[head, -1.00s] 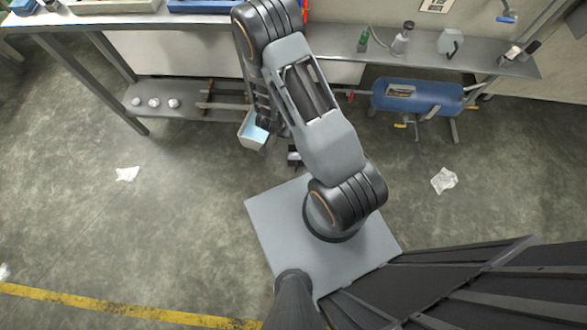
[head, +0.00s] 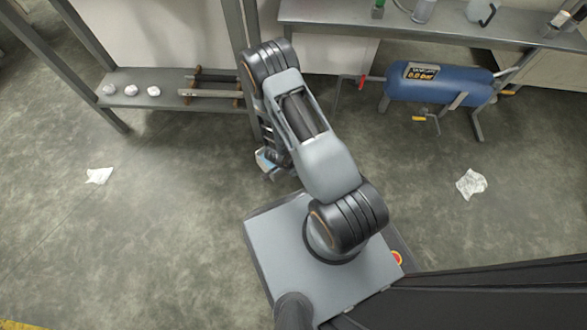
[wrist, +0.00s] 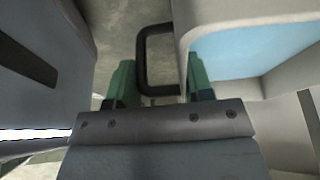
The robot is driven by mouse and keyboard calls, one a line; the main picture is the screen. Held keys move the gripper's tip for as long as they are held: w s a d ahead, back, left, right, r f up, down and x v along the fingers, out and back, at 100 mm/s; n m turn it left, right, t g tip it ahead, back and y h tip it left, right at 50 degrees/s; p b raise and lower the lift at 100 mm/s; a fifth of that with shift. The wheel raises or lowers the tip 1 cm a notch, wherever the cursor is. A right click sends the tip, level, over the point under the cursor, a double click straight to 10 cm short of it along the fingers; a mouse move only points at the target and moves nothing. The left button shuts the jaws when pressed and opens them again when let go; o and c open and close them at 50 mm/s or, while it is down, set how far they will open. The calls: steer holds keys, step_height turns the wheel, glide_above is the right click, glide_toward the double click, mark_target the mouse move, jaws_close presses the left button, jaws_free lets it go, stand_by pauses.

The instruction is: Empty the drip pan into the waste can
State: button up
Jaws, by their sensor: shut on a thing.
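The drip pan (wrist: 250,14) is a pale, light-coloured tray with light blue liquid in it, at the upper right of the wrist view. Its dark loop handle (wrist: 142,60) stands out on the pan's left side. My gripper (wrist: 160,85) has green-tipped fingers on either side of the handle and is shut on it. In the head view a small corner of the pan (head: 264,160) shows beside my arm, above the floor by the bench; the arm hides most of it. I see no waste can that I can make out in either view.
A bench with a low shelf (head: 170,88) holding several white round things stands at the upper left. A blue tank (head: 437,84) with a gauge reading 0.0 bar stands at the upper right. Crumpled papers (head: 471,184) lie on the floor.

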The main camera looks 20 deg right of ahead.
steer(key=y, duration=0.1)
steer(key=r+y+b, duration=0.1)
steer(key=shift+w+d+r+g+y, duration=0.1)
steer(key=shift+d+r+g+y, duration=0.15)
steer(key=shift+g+y, duration=0.15)
steer(key=shift+r+y+p, duration=0.7)
steer(key=shift+r+p, duration=0.15)
steer(key=w+d+f+g+y+b, duration=0.1)
steer(key=d+g+y, duration=0.3)
steer(key=y, duration=0.8)
steer(key=shift+w+d+f+y+b, duration=0.35)
steer(key=shift+d+f+y+b, duration=0.05)
steer(key=shift+d, duration=0.8)
steer(key=shift+r, duration=0.1)
